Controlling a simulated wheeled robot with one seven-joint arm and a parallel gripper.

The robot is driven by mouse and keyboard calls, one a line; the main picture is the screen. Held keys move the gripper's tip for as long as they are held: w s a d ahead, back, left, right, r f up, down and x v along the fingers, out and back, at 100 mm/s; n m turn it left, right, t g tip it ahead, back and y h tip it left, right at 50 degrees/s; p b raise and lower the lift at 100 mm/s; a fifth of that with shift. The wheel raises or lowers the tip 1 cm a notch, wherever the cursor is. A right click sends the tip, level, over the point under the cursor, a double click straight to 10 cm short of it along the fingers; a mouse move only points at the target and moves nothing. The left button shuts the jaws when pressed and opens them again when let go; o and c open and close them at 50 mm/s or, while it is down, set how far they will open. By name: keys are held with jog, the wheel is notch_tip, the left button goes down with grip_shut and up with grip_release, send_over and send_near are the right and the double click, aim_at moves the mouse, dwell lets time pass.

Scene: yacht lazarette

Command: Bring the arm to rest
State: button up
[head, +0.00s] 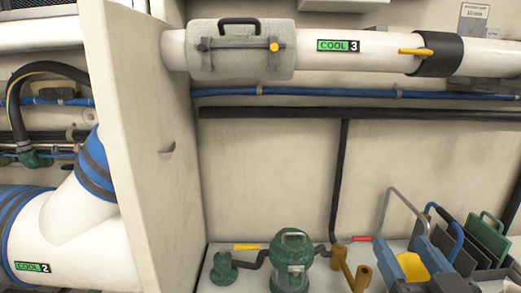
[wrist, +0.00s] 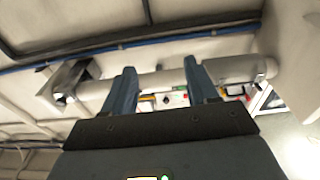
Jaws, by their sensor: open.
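My gripper (wrist: 158,66) shows in the wrist view, with two blue-grey fingers standing wide apart above a dark palm. It is open, and nothing is held between the fingers. Behind the gap, at a distance, run a pale pipe (wrist: 160,81) and a small panel with a red knob. In the head view, blue-grey parts (head: 432,256) rise at the bottom right; I cannot tell whether they are my fingers or part of the gear there. The rest of my arm is not clearly seen.
A white pipe (head: 370,45) with a grey clamped sleeve (head: 240,60) crosses the top. An upright partition (head: 150,140) separates it from another pipe (head: 75,252) at left. A green strainer (head: 292,262) and a rack of handled plates (head: 488,240) stand below. The wall's middle is largely clear.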

jog(key=s+d+f+n+g+y, duration=0.1)
jog(key=s+f, duration=0.5)
jog(key=s, duration=0.2)
jog(key=s+f+g, duration=0.1)
jog(key=s+f, duration=0.5)
jog(key=s, duration=0.3)
jog(key=s+f+m+g, duration=0.1)
jog(key=s+g, duration=0.1)
jog(key=s, duration=1.4)
jog(key=shift+s+h, duration=0.3)
jog(key=shift+s, duration=0.1)
jog(key=shift+a, duration=0.1)
dwell(1.6)
